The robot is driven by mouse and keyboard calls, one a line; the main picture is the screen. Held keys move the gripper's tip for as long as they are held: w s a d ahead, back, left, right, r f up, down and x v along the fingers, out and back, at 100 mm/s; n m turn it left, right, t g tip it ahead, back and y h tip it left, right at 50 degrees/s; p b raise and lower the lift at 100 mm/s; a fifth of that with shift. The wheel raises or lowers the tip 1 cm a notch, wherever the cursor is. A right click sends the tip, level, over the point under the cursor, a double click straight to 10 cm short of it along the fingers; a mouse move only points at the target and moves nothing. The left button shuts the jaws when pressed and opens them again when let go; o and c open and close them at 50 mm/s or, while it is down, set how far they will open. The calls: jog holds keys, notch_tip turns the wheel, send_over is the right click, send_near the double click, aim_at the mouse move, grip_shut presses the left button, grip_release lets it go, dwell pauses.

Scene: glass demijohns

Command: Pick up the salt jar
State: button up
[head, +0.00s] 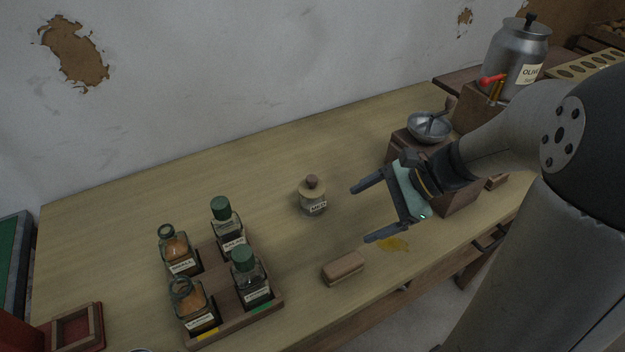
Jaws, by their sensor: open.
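No jar can be told for certain as the salt jar, because the labels are too small to read surely. A small squat jar (313,200) with a brown stopper and pale label stands upright alone mid-table. A wooden tray (268,308) at front left holds several glass jars. They include a green-capped jar at its back right (228,222), another green-capped jar in front (250,282), and two with orange-brown contents, at back left (179,252) and front left (194,308). My gripper (362,214) is open and empty, right of the lone jar, its fingers pointing left, apart from it.
A brown block (343,268) lies in front of my gripper. A yellow spill (393,244) is by the front edge. A metal bowl (430,127) sits on a wooden stand behind my gripper. A metal canister (516,62) stands at back right. The back left tabletop is clear.

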aim_at(325, 194)
jog(key=w+d+f+m+t+y+b, duration=0.35)
jog(key=w+m, duration=0.25)
jog(key=w, duration=0.2)
jog(key=x, duration=1.1)
jog(key=shift+w+d+f, duration=0.1)
jog(key=shift+w+f, duration=0.05)
jog(key=shift+w, duration=0.05)
jog(key=shift+x, duration=2.9)
jog(key=shift+w+d, duration=0.1)
jog(key=shift+w, duration=0.1)
jog(key=c, duration=1.2)
